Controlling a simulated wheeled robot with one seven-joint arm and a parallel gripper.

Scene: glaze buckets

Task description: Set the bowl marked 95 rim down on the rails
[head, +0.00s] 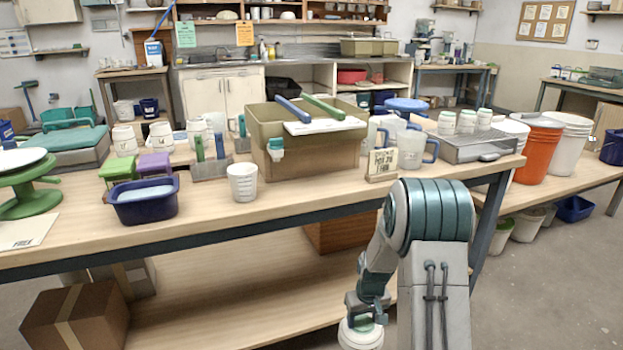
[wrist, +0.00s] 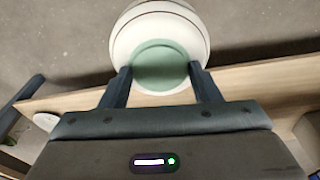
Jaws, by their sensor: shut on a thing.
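My gripper (head: 367,308) is low in front of the table, at the bottom of the head view. It is shut on a white bowl (head: 361,337) with a pale green foot. In the wrist view the same bowl (wrist: 192,22) sits between the fingers (wrist: 160,78), its green foot facing the camera. No number can be read on it. A blue rail (head: 292,111) and a green rail (head: 321,107) lie across the top of the olive tub (head: 318,154) on the table.
A white board lies across the tub's front. A measuring cup (head: 242,182), a navy basin (head: 146,208) and a small sign (head: 382,163) stand near the table's front edge (head: 230,225). Pitchers (head: 411,148) stand right of the tub. Several white pieces stand on a metal box (head: 473,148).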

